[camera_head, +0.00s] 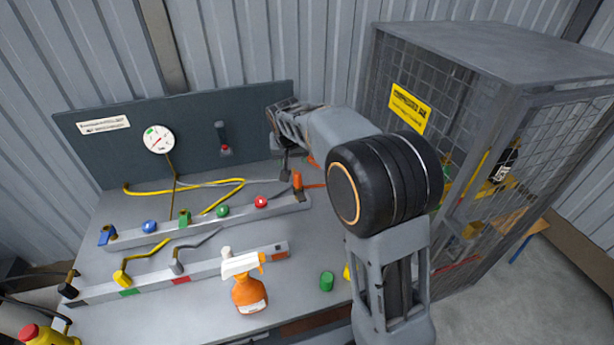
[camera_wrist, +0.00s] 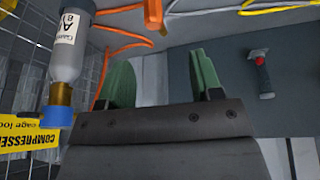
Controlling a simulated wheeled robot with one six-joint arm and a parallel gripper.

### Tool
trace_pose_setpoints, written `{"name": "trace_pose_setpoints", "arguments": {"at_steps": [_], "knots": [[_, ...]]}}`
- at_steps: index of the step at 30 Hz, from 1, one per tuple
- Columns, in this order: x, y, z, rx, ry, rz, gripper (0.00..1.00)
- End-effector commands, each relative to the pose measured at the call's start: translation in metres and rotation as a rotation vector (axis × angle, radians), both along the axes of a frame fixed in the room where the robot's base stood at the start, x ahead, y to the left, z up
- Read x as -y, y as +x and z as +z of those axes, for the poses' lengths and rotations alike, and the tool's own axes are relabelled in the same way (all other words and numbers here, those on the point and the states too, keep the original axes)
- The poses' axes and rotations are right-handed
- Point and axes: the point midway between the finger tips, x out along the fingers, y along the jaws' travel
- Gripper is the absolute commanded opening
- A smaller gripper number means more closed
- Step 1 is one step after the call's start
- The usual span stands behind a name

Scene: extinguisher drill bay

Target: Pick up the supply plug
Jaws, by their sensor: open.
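My gripper (camera_wrist: 161,70) is open, its two green fingers apart with nothing between them in the wrist view. In the head view it is at the panel's right end, partly hidden by my arm. An orange plug-like piece (camera_wrist: 153,12) with an orange hose shows at the wrist view's top edge, beyond and apart from the fingers. An orange upright piece (camera_head: 297,181) stands at the right end of the rear rail in the head view. No label tells which piece is the supply plug.
A mesh cage (camera_head: 460,60) with a yellow sign stands on the right. A labelled cylinder (camera_wrist: 68,50) shows left of the fingers. A spray bottle (camera_head: 249,295) and green cap (camera_head: 327,281) stand on the bench. The dark panel (camera_head: 95,155) carries a gauge (camera_head: 158,139).

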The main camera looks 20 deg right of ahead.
Motion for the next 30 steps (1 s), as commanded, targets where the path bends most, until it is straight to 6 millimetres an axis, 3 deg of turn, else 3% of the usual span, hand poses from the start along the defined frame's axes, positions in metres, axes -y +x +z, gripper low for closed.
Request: {"name": "trace_pose_setpoints", "arguments": {"at_steps": [2,10,15,24,30], "knots": [[0.005,0.004,0.000,0.016,0.007,-0.040,0.59],[0.022,0.019,-0.041,0.014,0.016,-0.081,0.59],[0.024,0.028,-0.063,0.016,0.017,-0.079,0.59],[0.025,0.034,-0.080,0.017,0.016,-0.075,0.59],[0.030,0.044,-0.104,0.014,0.017,-0.075,0.59]]}}
